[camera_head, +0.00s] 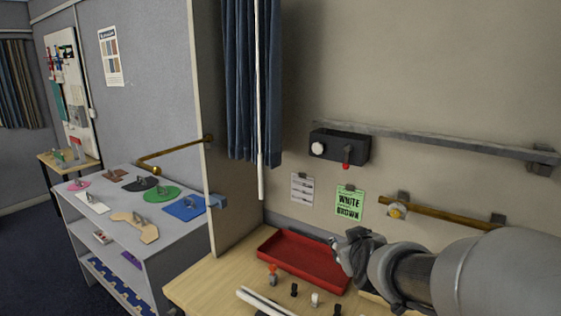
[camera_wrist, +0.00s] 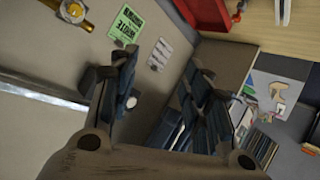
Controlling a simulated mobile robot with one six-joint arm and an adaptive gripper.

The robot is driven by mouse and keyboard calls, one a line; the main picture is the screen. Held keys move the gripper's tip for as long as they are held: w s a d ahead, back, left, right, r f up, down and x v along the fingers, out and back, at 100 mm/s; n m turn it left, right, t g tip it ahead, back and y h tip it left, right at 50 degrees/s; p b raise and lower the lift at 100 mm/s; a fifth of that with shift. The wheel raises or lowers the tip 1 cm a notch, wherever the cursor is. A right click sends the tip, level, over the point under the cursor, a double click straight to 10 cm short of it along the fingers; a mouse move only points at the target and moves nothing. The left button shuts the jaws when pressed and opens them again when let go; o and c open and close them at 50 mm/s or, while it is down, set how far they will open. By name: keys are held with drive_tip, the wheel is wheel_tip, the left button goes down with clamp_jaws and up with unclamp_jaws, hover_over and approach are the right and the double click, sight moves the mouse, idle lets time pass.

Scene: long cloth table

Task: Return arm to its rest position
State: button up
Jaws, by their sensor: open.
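My gripper (camera_head: 346,252) is at the end of my arm, which comes in from the right in the head view. It hangs in the air over the right side of the red tray (camera_head: 290,262) on the wooden table (camera_head: 205,279). In the wrist view my gripper (camera_wrist: 165,82) shows two dark fingers spread apart with nothing between them. The tray's red corner (camera_wrist: 206,12) shows at the top there. The part of the tray behind my gripper is hidden.
A black box (camera_head: 340,146) with a knob and red lever, a grey rail (camera_head: 440,140), a brass bar (camera_head: 450,213) and a green card (camera_head: 349,202) are on the wall. Small pegs (camera_head: 294,289) and a white bar (camera_head: 262,301) lie in front. A blue curtain (camera_head: 250,80) hangs left.

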drive_tip(key=s+a+f+m+g, duration=0.1)
drive_tip(key=s+f+g, duration=0.1)
drive_tip(key=s, duration=1.4)
drive_tip(key=s+a+f+m+g+b, duration=0.1)
drive_tip(key=s+g, duration=0.4)
drive_tip(key=s, duration=1.1)
wheel_tip(320, 180, down, 2)
drive_tip(key=shift+s+f+m+y+b, duration=0.15)
drive_tip(key=shift+m+y+b, duration=0.15)
drive_tip(key=shift+m+y, duration=0.15)
